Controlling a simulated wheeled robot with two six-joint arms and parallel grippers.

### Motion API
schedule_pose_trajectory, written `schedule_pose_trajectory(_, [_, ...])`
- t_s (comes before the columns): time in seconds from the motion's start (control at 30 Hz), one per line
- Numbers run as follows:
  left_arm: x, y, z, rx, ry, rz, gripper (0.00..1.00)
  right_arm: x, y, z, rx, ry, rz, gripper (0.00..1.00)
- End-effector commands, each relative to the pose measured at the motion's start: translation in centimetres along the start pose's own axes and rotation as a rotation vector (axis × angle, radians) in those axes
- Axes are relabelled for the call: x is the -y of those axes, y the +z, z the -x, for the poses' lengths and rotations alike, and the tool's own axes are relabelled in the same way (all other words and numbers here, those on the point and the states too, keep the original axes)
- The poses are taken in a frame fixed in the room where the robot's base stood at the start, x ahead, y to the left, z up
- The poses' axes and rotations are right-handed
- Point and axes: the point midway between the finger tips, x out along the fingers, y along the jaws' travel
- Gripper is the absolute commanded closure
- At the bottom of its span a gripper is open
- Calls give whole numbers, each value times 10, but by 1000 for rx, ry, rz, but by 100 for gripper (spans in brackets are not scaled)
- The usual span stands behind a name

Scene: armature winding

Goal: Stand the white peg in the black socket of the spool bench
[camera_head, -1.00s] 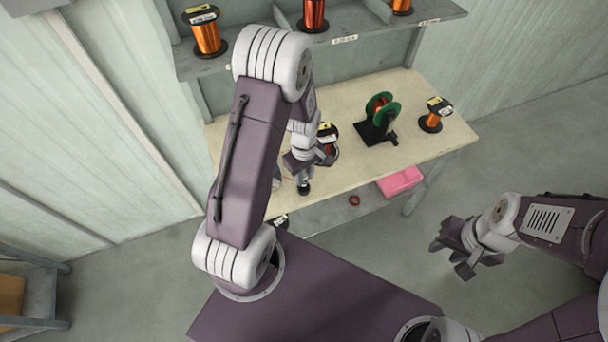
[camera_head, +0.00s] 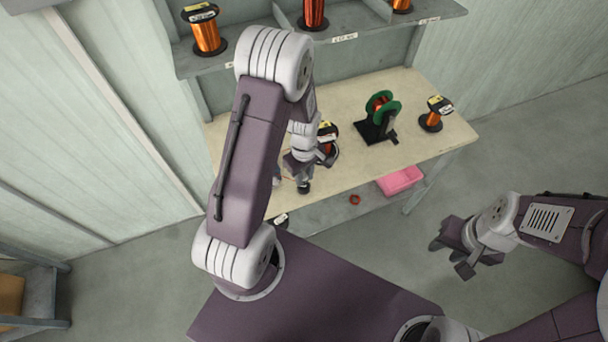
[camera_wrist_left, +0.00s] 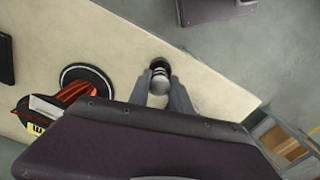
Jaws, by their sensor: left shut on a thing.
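The white peg (camera_wrist_left: 161,84) shows end-on as a pale round shape in the left wrist view. My left gripper (camera_wrist_left: 164,90) is shut on it, with one finger on each side. The black socket (camera_wrist_left: 159,64) shows just beyond the peg, near the edge of the spool bench (camera_wrist_left: 115,40). In the head view the socket (camera_head: 304,187) is right below my left gripper (camera_head: 303,177). The peg lines up closely with the socket, but I cannot tell whether it is inside or above it. My right gripper (camera_head: 453,258) is open and empty, away from the bench.
A copper spool (camera_head: 328,150) stands close beside my left gripper. A green-flanged reel on a black stand (camera_head: 378,118) and another copper spool (camera_head: 434,115) are farther right. A pink bin (camera_head: 400,181) and a red ring (camera_head: 355,199) are on the lower shelf.

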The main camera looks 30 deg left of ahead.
Motion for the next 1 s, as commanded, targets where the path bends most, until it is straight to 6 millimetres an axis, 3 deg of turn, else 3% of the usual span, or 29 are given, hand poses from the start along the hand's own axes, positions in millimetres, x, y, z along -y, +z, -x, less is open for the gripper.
schedule_pose_trajectory(0.47, [0, 0, -2, 0, 0, 0, 100, 0, 0, -1, 0, 0, 0, 64])
schedule_pose_trajectory(1.0, [0, 0, -18, 1, -1, 0, 100, 0, 1, -12, 0, 0, 0, 64])
